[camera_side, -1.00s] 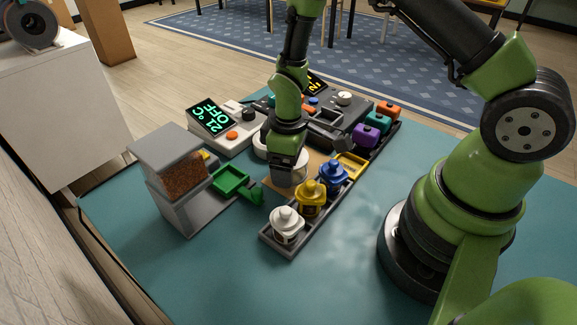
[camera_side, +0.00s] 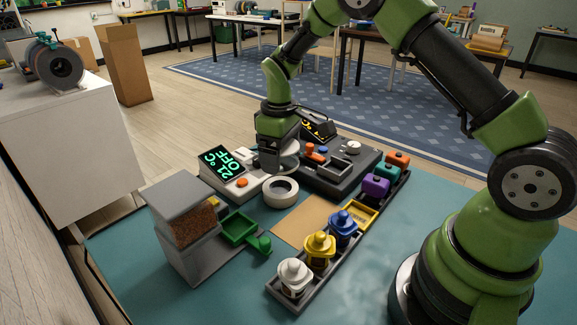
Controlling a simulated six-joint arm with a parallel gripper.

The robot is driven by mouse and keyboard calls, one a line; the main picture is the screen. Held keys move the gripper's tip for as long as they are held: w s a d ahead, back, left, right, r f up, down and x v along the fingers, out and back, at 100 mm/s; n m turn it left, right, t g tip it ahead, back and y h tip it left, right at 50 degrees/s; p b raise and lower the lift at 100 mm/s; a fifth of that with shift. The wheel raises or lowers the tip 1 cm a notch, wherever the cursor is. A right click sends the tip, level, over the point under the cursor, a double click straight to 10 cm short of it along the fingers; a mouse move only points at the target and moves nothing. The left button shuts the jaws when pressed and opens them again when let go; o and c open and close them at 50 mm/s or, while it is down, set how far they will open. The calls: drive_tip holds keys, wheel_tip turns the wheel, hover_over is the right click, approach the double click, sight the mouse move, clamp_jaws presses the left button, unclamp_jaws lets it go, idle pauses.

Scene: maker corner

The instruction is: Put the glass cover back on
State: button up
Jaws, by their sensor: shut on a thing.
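My gripper (camera_side: 277,158) is shut on a pale, clear-looking round piece, apparently the glass cover (camera_side: 289,163). The gripper points down and the cover seems to hang just below its fingers, partly hidden by them. In the picture they are over the right end of the white unit (camera_side: 226,180), whose display reads 21°C OFF. I cannot tell whether the cover touches anything.
A black device (camera_side: 340,171) with knobs stands right of my gripper. A long rack (camera_side: 319,277) holds white, yellow and blue capped bottles and coloured blocks. A grey hopper (camera_side: 187,232) with brown granules and a green scoop (camera_side: 240,229) stand left. A tan mat (camera_side: 305,218) lies bare.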

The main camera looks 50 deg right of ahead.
drive_tip(key=shift+w+d+f, duration=0.1)
drive_tip(key=shift+w+f, duration=0.05)
drive_tip(key=shift+f, duration=0.9)
drive_tip(key=shift+w+d+f, duration=0.1)
drive_tip(key=shift+f, duration=1)
drive_tip(key=shift+w+d+f, duration=0.1)
drive_tip(key=shift+w+f, duration=0.05)
drive_tip(key=shift+f, duration=0.9)
drive_tip(key=shift+f, duration=0.15)
drive_tip(key=o, duration=0.8)
drive_tip(key=shift+r, duration=3.5)
clamp_jaws()
